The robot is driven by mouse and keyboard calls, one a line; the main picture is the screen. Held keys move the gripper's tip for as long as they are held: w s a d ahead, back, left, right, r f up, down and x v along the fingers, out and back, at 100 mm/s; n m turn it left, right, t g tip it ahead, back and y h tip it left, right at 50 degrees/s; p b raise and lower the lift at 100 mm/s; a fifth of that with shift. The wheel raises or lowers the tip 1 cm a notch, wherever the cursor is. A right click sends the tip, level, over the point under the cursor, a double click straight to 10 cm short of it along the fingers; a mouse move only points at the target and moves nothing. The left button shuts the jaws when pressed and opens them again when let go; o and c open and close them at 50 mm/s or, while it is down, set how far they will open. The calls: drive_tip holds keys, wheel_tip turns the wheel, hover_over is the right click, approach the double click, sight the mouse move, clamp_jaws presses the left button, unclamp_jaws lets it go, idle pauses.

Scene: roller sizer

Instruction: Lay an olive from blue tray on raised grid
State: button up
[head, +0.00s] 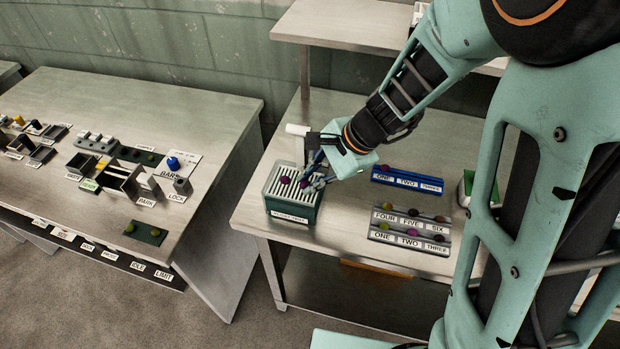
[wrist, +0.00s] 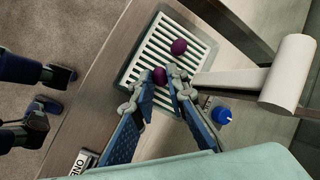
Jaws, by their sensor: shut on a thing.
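The raised grid (head: 276,190) is a pale slatted rack on a dark green box at the left of the near table. One dark purple olive (head: 285,180) rests on its slats; this olive also shows in the wrist view (wrist: 178,47). My gripper (head: 309,181) is over the right part of the grid. In the wrist view its fingertips (wrist: 158,84) are closed around a second dark purple olive (wrist: 160,75), low over the slats. I cannot tell if this olive touches them. The blue tray (head: 407,183), labelled ONE, TWO, THREE, stands right of the grid, with an olive in slot ONE.
Two grey trays (head: 410,235) with several olives stand in front of the blue tray. A white cylinder (head: 297,130) on a post stands behind the grid. A blue knob (wrist: 222,115) shows beside the grid. A green-and-white container (head: 467,185) is at the right.

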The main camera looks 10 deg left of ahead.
idle(0.4)
drive_tip(key=o, duration=0.8)
drive_tip(key=shift+o, duration=0.2)
drive_tip(key=o, duration=0.4)
drive_tip(key=shift+c, duration=0.2)
drive_tip(key=shift+r, duration=0.1)
wheel_tip(320, 180, up, 7)
drive_tip(key=p, duration=0.5)
drive_tip(key=shift+p, duration=0.4)
